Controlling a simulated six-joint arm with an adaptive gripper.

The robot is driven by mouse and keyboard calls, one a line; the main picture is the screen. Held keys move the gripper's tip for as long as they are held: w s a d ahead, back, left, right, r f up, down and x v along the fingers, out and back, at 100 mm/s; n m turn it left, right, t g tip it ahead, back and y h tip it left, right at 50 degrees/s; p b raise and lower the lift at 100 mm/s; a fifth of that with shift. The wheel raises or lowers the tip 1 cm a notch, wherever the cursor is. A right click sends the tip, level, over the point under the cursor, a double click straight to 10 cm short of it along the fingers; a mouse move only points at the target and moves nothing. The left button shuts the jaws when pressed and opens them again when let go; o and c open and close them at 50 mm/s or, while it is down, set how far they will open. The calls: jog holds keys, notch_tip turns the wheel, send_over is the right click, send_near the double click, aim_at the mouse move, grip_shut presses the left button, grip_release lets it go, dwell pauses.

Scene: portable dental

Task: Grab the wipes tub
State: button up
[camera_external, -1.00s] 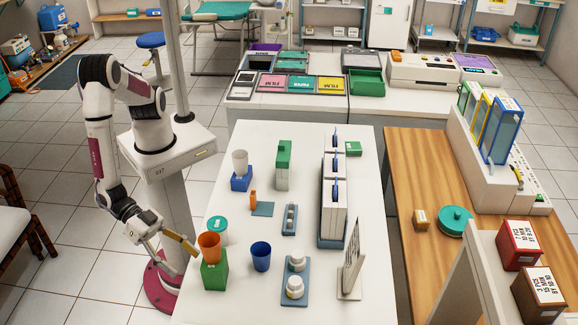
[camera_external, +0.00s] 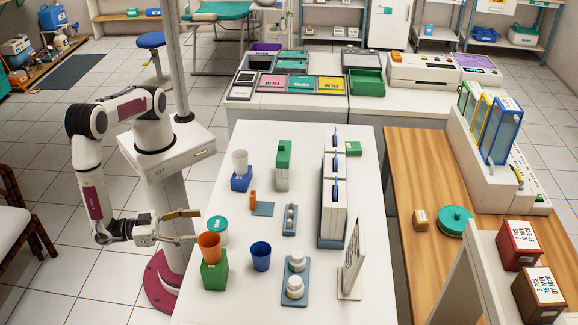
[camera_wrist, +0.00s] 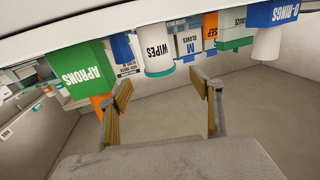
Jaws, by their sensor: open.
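The wipes tub (camera_external: 218,226), white with a teal lid, stands on the white table near its left edge, behind the orange cup. In the wrist view the tub (camera_wrist: 155,42), marked WIPES, appears inverted, ahead of my fingers and between their lines. My gripper (camera_external: 198,225) is level at the table's left edge, its fingers spread and pointing right toward the tub. In the wrist view my gripper (camera_wrist: 168,90) is open with nothing between its fingers. A gap shows between the fingertips and the tub there.
An orange cup (camera_external: 208,245) on a green APRONS box (camera_external: 214,275) stands close in front of the tub. A blue cup (camera_external: 260,256) is to the right. A white cup (camera_external: 240,163) on a blue box (camera_external: 241,182) is farther back. Table surface right of the tub is clear.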

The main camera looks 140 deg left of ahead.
aim_at(217, 225)
jog(key=shift+a, duration=0.15)
jog(key=shift+x, duration=1.2)
jog(key=shift+w, duration=0.1)
jog(key=shift+x, duration=2.55)
jog(key=shift+f, duration=0.15)
jog(key=c, duration=1.3)
